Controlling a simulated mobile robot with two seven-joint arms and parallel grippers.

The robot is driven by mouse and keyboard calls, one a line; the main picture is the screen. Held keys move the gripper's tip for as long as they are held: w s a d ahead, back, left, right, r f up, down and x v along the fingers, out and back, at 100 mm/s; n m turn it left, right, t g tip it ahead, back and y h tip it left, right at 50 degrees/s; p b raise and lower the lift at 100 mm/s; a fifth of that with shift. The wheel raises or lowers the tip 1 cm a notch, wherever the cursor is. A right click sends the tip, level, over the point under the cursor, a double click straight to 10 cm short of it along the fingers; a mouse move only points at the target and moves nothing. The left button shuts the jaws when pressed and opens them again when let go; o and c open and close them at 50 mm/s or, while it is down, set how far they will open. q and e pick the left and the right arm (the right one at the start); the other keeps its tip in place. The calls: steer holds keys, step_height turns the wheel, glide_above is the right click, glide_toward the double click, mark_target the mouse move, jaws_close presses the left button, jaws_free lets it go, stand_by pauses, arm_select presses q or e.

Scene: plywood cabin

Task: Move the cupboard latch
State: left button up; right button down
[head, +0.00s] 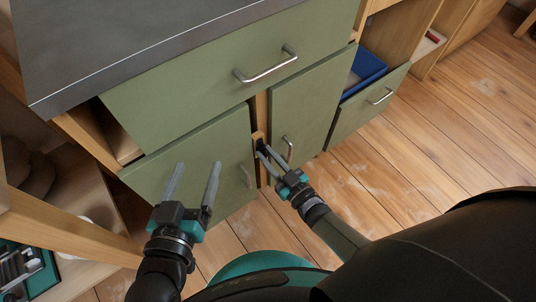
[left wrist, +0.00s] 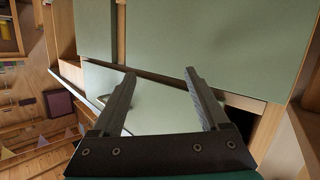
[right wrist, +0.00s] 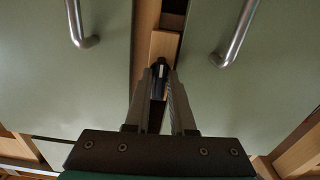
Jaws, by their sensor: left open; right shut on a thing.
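The green cupboard has a left door (head: 196,165) and a right door (head: 303,100), each with a metal bar handle. Between the doors is a wooden strip with a small dark latch (right wrist: 160,68), seen in the right wrist view. My right gripper (head: 264,151) is at this gap, and in the right wrist view its fingertips (right wrist: 161,72) are closed on the dark latch. The fingers partly hide the latch. My left gripper (head: 194,166) is open and empty in front of the left door. Its fingers (left wrist: 160,78) are spread apart in the left wrist view.
A green drawer (head: 225,75) with a bar handle lies above the doors, under a dark countertop (head: 150,40). An open drawer (head: 368,108) with a blue thing inside sticks out at the right. A wooden shelf unit stands at the left. The plank floor (head: 440,150) is clear at the right.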

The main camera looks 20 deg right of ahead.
arm_select(q)
steer(key=shift+f, duration=0.1)
arm_select(e)
steer(key=shift+m, duration=0.4)
steer(key=c, duration=0.9)
jaws_free()
steer(key=shift+s, duration=0.1)
steer(key=shift+s+d, duration=0.2)
steer(key=shift+s, duration=0.3)
arm_select(q)
steer(key=a+g+y+p, duration=0.1)
steer(key=a+f+g+p, duration=0.1)
steer(key=a+g, duration=0.1)
steer(key=s+a+f+g+y, duration=0.1)
steer(key=g, duration=0.1)
steer(key=shift+s+a+y+p, duration=0.1)
steer(key=shift+a+y+p, duration=0.2)
steer(key=shift+a+p, duration=0.1)
arm_select(e)
steer(key=v, duration=1.4)
steer(key=shift+w, duration=0.15)
